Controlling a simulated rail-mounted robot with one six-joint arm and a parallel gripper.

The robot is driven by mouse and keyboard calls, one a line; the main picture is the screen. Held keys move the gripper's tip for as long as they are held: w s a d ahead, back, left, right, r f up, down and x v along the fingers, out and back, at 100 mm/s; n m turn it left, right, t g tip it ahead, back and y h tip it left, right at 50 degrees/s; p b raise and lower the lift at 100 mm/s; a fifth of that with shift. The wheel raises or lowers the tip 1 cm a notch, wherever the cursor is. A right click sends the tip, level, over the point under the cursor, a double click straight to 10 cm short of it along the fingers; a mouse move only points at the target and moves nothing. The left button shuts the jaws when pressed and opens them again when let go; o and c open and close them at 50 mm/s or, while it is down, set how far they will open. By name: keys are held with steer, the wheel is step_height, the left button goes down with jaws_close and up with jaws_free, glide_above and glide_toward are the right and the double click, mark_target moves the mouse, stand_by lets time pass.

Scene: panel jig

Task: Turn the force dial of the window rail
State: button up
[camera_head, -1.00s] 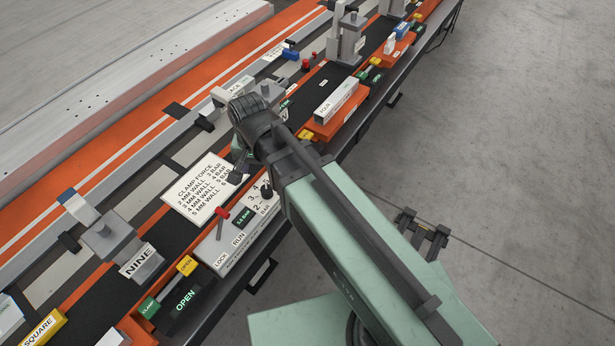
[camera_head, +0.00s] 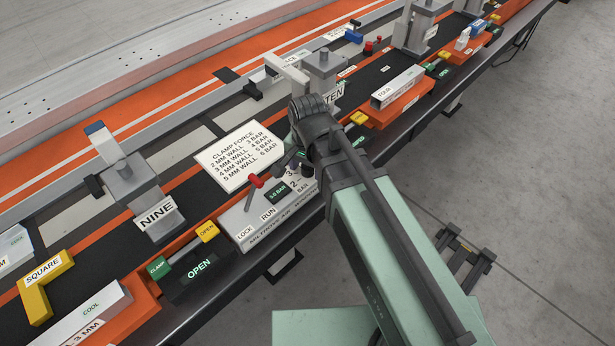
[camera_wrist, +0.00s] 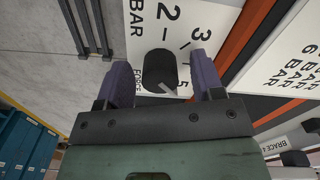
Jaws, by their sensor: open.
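The force dial (camera_wrist: 160,68) is a black round knob on a white plate (camera_wrist: 146,30) marked 2, 3 and BAR in the wrist view. A pale pointer on it slants to the lower right; the number it meets is unclear. My gripper (camera_wrist: 162,62) is open, one purple finger on each side of the knob; contact is not clear. In the head view my arm hides the dial. The window rail's grey panel (camera_head: 255,228) shows LOCK and RUN labels, a red-tipped lever (camera_head: 256,182) and a small green readout (camera_head: 278,191).
A white clamp force card (camera_head: 240,156) lies behind the panel, listing wall thickness against bar. The NINE clamp (camera_head: 135,185) stands to the left, the TEN clamp (camera_head: 323,72) behind my arm. Grey floor (camera_head: 530,200) lies open at the right.

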steer(key=shift+c, duration=0.3)
steer(key=c, duration=0.9)
steer(key=shift+o, duration=0.2)
steer(key=shift+n, duration=0.3)
steer(key=n, duration=0.4)
steer(key=shift+n, duration=2)
